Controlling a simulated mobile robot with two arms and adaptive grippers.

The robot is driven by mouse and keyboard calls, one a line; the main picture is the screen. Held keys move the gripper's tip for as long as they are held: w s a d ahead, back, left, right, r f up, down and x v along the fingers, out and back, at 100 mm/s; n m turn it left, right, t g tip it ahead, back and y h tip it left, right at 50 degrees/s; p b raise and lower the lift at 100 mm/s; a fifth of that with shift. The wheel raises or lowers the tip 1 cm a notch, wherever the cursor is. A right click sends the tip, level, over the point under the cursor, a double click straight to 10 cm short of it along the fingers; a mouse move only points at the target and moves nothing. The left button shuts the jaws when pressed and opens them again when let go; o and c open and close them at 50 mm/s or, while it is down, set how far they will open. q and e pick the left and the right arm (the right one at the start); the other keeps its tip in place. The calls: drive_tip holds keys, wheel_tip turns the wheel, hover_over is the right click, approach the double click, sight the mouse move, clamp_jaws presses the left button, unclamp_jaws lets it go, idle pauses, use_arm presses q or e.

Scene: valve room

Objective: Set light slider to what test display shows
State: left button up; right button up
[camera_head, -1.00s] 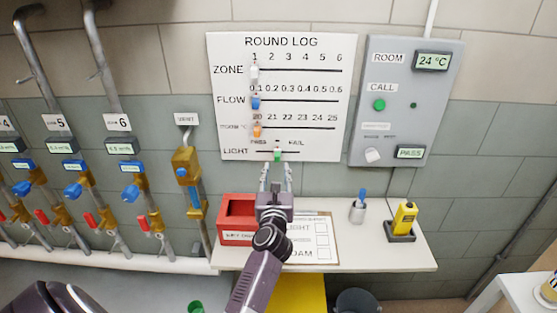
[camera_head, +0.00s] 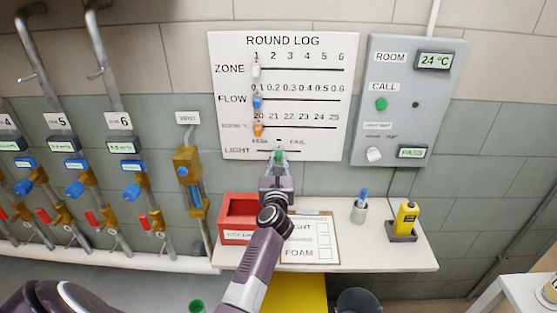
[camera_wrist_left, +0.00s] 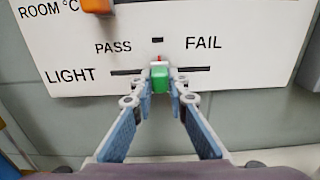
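The green LIGHT slider (camera_head: 278,157) sits on its short track at the bottom of the white ROUND LOG board (camera_head: 340,110). In the left wrist view the slider (camera_wrist_left: 160,79) is midway between PASS and FAIL. The test display (camera_head: 411,153) on the grey panel reads PASS. My left gripper (camera_head: 278,166) is at the slider, with one fingertip on each side of it. In the wrist view the fingertips (camera_wrist_left: 162,84) look very close to its sides; contact is unclear. My right gripper is out of view.
A shelf (camera_head: 375,255) below the board holds a red tray (camera_head: 238,236), a clipboard (camera_head: 325,260), a pen cup (camera_head: 358,213) and a yellow device (camera_head: 405,217). Zone, flow and temperature sliders sit above at their left ends. Valve pipes (camera_head: 85,180) stand at left.

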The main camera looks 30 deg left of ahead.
sight(259, 152)
use_arm(q)
clamp_jaws()
drive_tip(key=shift+s+a, duration=0.1)
drive_tip(key=shift+a, duration=0.1)
drive_tip(key=s+a+p, duration=0.2)
drive_tip(key=a, duration=0.1)
drive_tip(key=s+a+p, duration=0.1)
drive_tip(key=a, duration=0.1)
drive_tip(key=shift+r, duration=0.1)
drive_tip(key=shift+s+a, duration=0.1)
drive_tip(key=o, duration=0.8)
unclamp_jaws()
drive_tip(key=shift+s, duration=0.1)
